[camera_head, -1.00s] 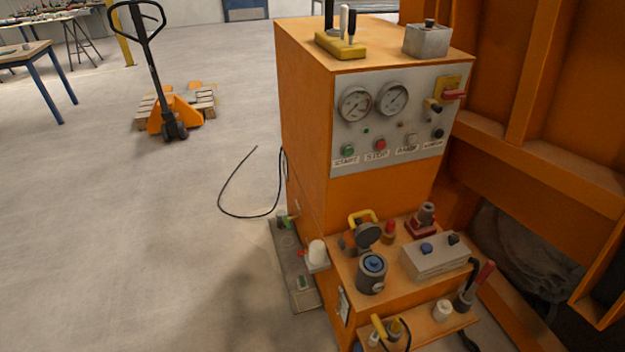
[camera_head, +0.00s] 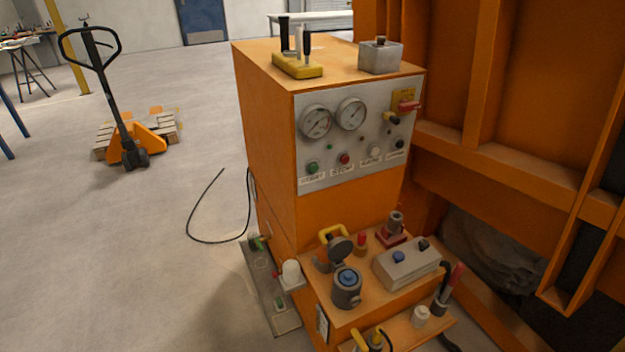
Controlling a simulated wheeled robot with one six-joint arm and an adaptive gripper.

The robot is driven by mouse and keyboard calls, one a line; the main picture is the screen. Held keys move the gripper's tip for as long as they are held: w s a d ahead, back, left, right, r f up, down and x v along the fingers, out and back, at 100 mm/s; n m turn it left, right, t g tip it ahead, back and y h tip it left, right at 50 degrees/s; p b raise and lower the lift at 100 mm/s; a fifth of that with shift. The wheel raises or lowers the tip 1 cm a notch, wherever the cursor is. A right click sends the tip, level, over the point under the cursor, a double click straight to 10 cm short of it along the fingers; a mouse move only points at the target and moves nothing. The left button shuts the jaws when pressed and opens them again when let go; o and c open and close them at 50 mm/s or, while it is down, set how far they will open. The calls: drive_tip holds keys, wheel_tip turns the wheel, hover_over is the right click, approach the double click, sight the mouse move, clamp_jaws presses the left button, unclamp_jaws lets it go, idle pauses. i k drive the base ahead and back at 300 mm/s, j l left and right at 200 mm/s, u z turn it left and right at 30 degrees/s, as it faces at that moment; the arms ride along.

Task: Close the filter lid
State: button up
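The filter (camera_head: 346,289) is a dark grey round housing with a blue centre. It stands on the lower orange shelf of the orange cabinet. Its round grey lid (camera_head: 341,248) is tilted up at the back of the housing, so the lid is open and the blue inside shows. My gripper is not in this view, and nothing touches the lid.
A yellow handle (camera_head: 333,234), a red knob (camera_head: 361,243), a red-based fitting (camera_head: 392,230) and a grey switch box (camera_head: 407,264) crowd the shelf around the filter. The orange cabinet (camera_head: 268,140) rises behind.

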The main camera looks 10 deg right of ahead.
sight(339, 248)
drive_tip(key=i+j+z, duration=0.1)
drive_tip(key=z, duration=0.9)
drive_tip(key=j+z, duration=0.3)
drive_tip(key=j, duration=0.3)
drive_tip(key=j+z, duration=0.3)
drive_tip(key=j, duration=0.3)
drive_tip(key=j+z, duration=0.35)
drive_tip(key=j, duration=0.25)
drive_tip(key=k+j+z, duration=0.3)
drive_tip(key=j, duration=0.25)
drive_tip(key=k+j, duration=0.1)
drive_tip(key=j, duration=0.3)
drive_tip(key=k+j, duration=0.1)
drive_tip(key=j, duration=0.35)
drive_tip(key=k+j, duration=0.1)
drive_tip(key=j, duration=0.3)
drive_tip(key=k+j+z, duration=0.1)
drive_tip(key=j, duration=0.3)
drive_tip(key=k+j, duration=0.15)
drive_tip(key=j, duration=0.25)
drive_tip(key=k+j, duration=0.1)
drive_tip(key=j, duration=0.3)
drive_tip(key=k+j, duration=0.1)
drive_tip(key=j, duration=0.3)
drive_tip(key=k+j, duration=0.25)
drive_tip(key=k, duration=0.25)
